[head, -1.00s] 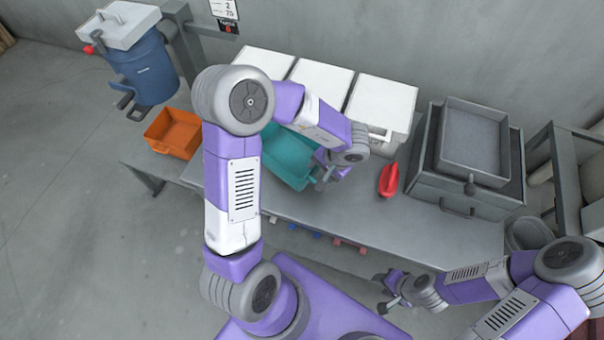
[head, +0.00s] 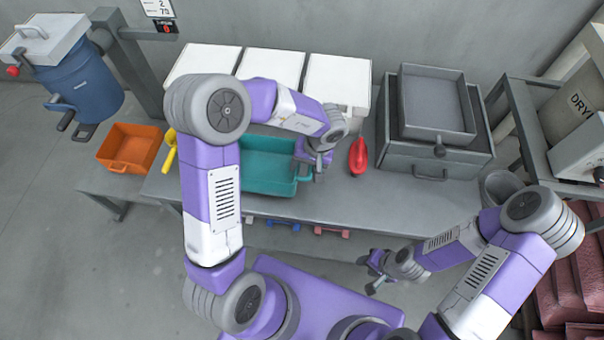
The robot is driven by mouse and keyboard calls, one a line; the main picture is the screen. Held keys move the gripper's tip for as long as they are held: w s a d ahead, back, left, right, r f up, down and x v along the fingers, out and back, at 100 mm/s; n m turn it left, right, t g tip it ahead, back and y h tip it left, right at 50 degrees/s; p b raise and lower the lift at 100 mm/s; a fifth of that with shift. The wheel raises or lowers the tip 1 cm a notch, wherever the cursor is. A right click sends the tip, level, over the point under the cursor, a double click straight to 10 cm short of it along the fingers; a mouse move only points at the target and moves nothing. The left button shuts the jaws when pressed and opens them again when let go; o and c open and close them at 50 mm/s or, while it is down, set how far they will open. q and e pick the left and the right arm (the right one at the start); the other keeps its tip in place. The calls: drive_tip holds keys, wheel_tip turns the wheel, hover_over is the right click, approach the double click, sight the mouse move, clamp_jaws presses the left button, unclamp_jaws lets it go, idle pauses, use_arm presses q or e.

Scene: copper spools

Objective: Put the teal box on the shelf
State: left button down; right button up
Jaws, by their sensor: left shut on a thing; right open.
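The teal box (head: 262,168) is an open tray at the middle of the grey table, partly hidden behind my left arm. My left gripper (head: 308,172) is shut on the right end of the teal box. From this view I cannot tell whether the box touches the table top. My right gripper (head: 368,275) is open and empty, in front of the table's front edge, well away from the box. No shelf is clearly marked out; a grey rack (head: 520,110) stands at the right.
An orange bin (head: 130,148) and a yellow object (head: 170,152) are at the left. White boxes (head: 338,80) line the back. A red scoop-like object (head: 358,156) lies just right of my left gripper. A grey tray (head: 437,102) sits on a drawer unit (head: 430,165). Bare table lies in front.

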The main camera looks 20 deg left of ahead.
use_arm(q)
wheel_tip(320, 180, down, 4)
drive_tip(key=shift+f+b, duration=0.1)
drive_tip(key=shift+b, duration=0.7)
drive_tip(key=shift+r, duration=0.2)
drive_tip(key=shift+f, duration=0.1)
drive_tip(key=shift+c, duration=1.7)
unclamp_jaws()
drive_tip(key=shift+f, duration=0.1)
